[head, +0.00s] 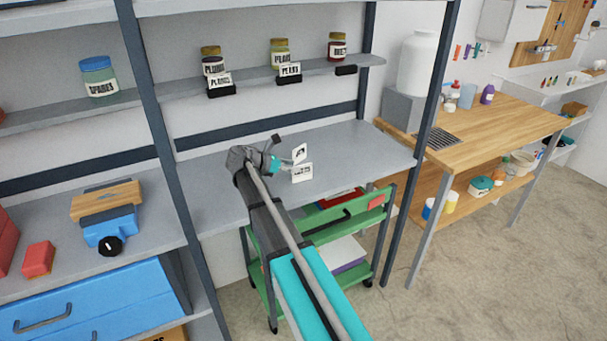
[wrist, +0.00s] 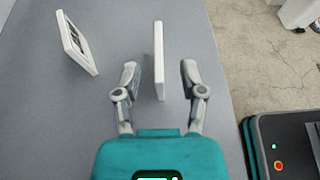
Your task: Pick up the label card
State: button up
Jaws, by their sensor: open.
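Two white label cards stand on the grey shelf board. In the wrist view, one card (wrist: 159,60) stands upright, edge-on, with its near end between my fingers. My gripper (wrist: 159,75) is open, with a visible gap on each side of that card. The other card (wrist: 77,45) stands turned to the left, outside the fingers, with a dark print on its face. In the head view, the nearer card (head: 302,173) and the farther card (head: 300,152) are just right of my gripper (head: 280,165). Their print is too small to read.
The shelf board (head: 345,140) is mostly clear around the cards. Above it, three jars stand on a narrow shelf (head: 250,77), two with label cards in black holders; a third black holder (head: 346,70) looks empty. A green cart (head: 340,222) stands below the board's front edge.

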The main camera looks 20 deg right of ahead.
aim_at(304, 167)
jog(key=shift+b+x, duration=0.95)
jog(key=shift+x, duration=1.7)
jog(key=shift+w+r, duration=0.1)
grip_shut()
